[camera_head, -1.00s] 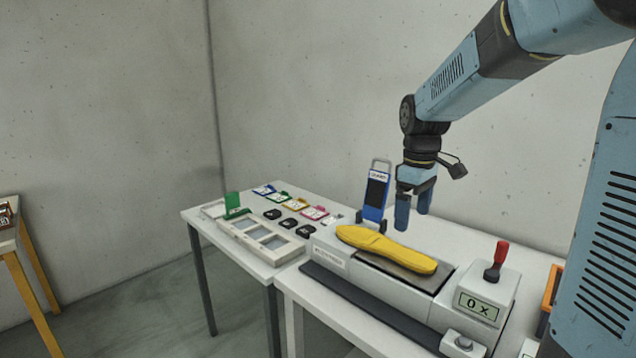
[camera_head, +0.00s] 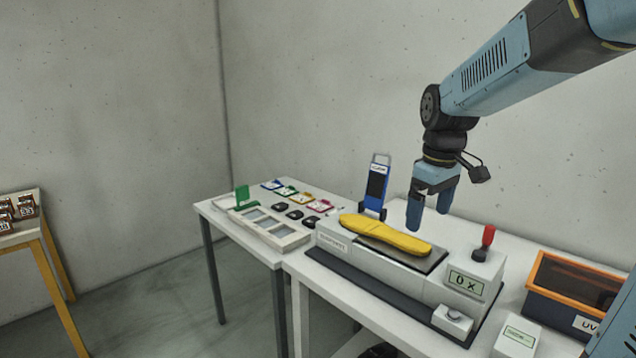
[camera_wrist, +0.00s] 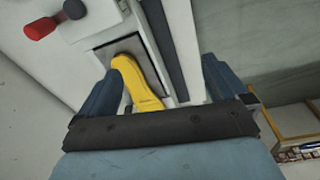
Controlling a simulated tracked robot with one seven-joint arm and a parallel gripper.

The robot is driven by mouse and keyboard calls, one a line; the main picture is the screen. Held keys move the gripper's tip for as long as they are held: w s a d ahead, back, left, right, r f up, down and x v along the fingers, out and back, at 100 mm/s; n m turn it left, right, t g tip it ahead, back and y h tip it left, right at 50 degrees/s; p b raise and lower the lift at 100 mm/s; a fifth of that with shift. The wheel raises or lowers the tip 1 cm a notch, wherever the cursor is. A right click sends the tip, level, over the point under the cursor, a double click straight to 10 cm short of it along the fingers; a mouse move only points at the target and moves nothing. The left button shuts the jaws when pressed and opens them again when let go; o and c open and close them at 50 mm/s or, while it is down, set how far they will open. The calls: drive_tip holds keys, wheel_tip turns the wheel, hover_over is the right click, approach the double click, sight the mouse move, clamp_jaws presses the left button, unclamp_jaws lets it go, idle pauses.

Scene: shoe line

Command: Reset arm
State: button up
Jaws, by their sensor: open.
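My gripper (camera_head: 430,210) is open and empty. It hangs in the air above the back right part of a grey bench machine, with its fingers pointing down. A yellow insole (camera_head: 386,235) lies on the dark plate on top of the machine. In the wrist view the yellow insole (camera_wrist: 138,82) shows between the two spread fingers, below and apart from them. The machine has a display reading "0 x" (camera_head: 466,283) and a red-handled lever (camera_head: 487,242).
A blue upright device (camera_head: 376,187) stands behind the machine. A white tray (camera_head: 290,240), black pieces and coloured cards lie on the left table. An orange-rimmed UV box (camera_head: 570,290) stands at the right. A yellow-legged table (camera_head: 45,265) is at the far left.

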drive_tip(key=s+r+m+t, duration=0.2)
drive_tip(key=s+m+t, duration=0.2)
drive_tip(key=s, duration=1.2)
drive_tip(key=d+m, duration=0.1)
drive_tip(key=m, duration=0.2)
drive_tip(key=shift+s, duration=0.4)
